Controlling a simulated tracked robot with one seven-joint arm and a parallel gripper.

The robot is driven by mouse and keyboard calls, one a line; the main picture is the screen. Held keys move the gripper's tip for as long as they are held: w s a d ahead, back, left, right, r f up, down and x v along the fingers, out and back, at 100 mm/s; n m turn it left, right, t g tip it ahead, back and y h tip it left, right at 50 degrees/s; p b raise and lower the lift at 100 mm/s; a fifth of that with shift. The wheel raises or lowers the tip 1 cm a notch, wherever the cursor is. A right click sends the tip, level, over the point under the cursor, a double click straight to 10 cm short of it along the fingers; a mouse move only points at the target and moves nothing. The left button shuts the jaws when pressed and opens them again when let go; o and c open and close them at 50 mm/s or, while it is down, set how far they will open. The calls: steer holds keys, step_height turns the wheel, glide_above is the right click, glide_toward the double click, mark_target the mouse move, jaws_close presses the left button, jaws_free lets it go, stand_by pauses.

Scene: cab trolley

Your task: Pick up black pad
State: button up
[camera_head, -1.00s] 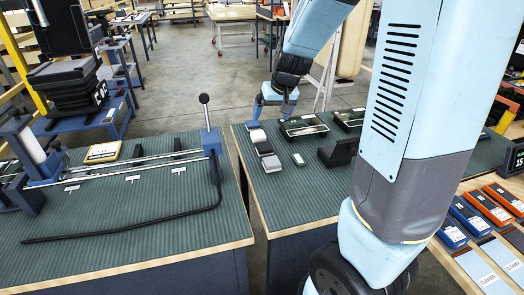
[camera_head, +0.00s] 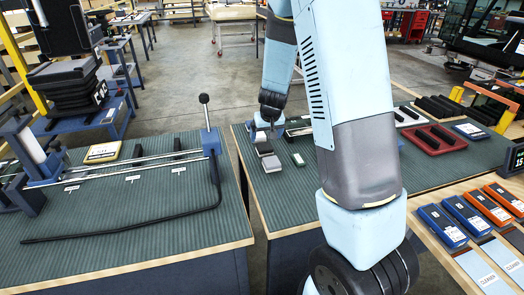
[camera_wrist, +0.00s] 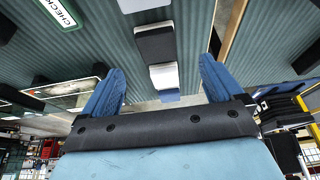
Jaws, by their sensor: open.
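A small block with a black top, likely the black pad (camera_head: 264,149), lies near the left edge of the right-hand bench. In the wrist view the black pad (camera_wrist: 155,43) shows between and above the fingers. A light grey pad (camera_head: 271,163) lies on its near side. Another pale-sided pad (camera_wrist: 163,75) lies on its far side, mostly hidden by my gripper in the head view. My gripper (camera_head: 264,131) is open and empty, just beyond the black pad. In the wrist view its two blue fingers (camera_wrist: 162,65) are wide apart, with no pad gripped.
A gap separates this bench from the left bench (camera_head: 120,240), which holds a rail fixture and an upright lever (camera_head: 205,112). A red tray (camera_head: 436,138) with dark bars stands further right.

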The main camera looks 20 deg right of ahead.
mark_target(264, 146)
steer(key=shift+d+x, duration=0.15)
steer(key=shift+x, duration=1.85)
steer(key=shift+d+x, duration=0.1)
steer(key=shift+x, duration=1.9)
steer(key=shift+w, duration=0.15)
steer(key=shift+r, duration=0.1)
steer(key=c, duration=1.1)
steer(key=shift+c, duration=0.3)
